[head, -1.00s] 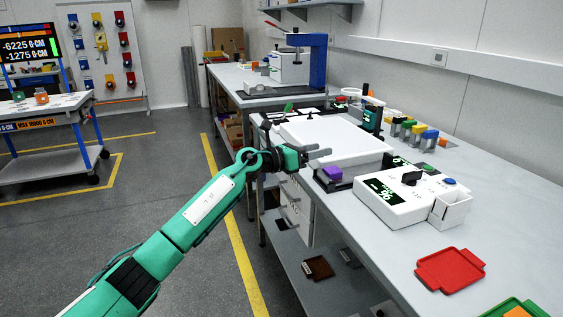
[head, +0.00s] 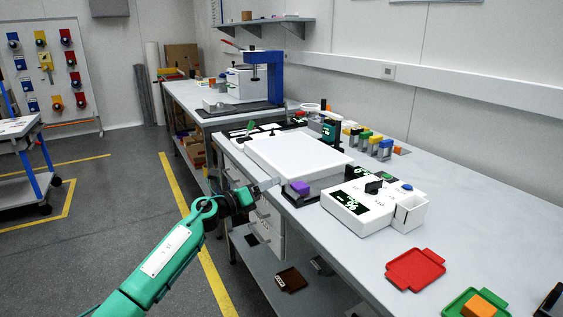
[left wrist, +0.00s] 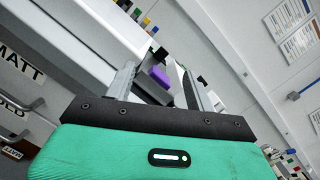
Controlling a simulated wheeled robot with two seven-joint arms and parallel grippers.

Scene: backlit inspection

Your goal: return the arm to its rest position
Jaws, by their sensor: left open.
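My left arm comes in from the lower left of the head view, green with a dark wrist. Its gripper (head: 268,186) is at the bench's front edge, beside the white light panel (head: 298,158) and left of a purple block (head: 300,187). In the left wrist view the two fingers of the gripper (left wrist: 163,88) stand apart with nothing held between them. The purple block (left wrist: 160,76) shows beyond the fingers, apart from them.
The grey bench (head: 455,215) carries a white control box (head: 365,212), a red tray (head: 416,269) and a green tray (head: 456,304) with an orange block (head: 480,305). Several coloured blocks stand behind the panel. Open floor (head: 120,225) lies left of the bench.

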